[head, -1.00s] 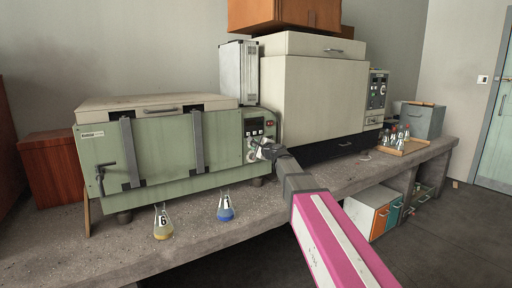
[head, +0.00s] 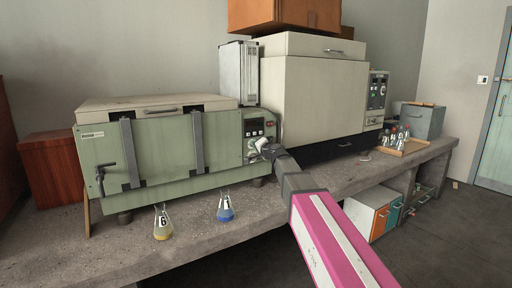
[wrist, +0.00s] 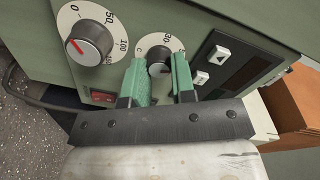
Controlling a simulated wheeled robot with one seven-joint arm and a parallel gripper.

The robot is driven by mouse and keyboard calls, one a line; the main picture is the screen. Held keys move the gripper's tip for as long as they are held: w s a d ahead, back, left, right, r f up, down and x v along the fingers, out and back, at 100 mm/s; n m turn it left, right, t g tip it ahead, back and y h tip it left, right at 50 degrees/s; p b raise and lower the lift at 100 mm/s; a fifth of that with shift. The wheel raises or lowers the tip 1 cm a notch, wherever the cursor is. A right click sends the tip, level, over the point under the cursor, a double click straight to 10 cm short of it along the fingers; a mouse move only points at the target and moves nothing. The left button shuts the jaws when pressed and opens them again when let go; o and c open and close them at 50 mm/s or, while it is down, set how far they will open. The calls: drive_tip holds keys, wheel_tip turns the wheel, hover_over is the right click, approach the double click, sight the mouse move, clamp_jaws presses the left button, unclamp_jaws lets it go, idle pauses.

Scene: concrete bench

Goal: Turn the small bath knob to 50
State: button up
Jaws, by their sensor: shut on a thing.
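The green bath (head: 160,150) stands on the bench, with its control panel at its right end. My gripper is shut on this knob. To the left is a larger silver knob (wrist: 89,42) with a red pointer and a dial marked 50, 100 and 150. In the head view, my gripper (head: 263,148) covers the lower panel.
A red switch (wrist: 102,96) and two white arrow buttons (wrist: 219,53) lie near the knobs. Flasks with yellow (head: 163,228) and blue (head: 226,212) liquid stand in front of the bath. A large cream oven (head: 312,95) stands to the right.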

drive_tip(key=shift+s+n, duration=0.1)
drive_tip(key=shift+n, duration=1.1)
drive_tip(key=o, duration=0.9)
drive_tip(key=v, duration=1)
drive_tip(key=shift+s+d, duration=0.2)
drive_tip(key=shift+s, duration=0.1)
drive_tip(key=shift+f, duration=0.1)
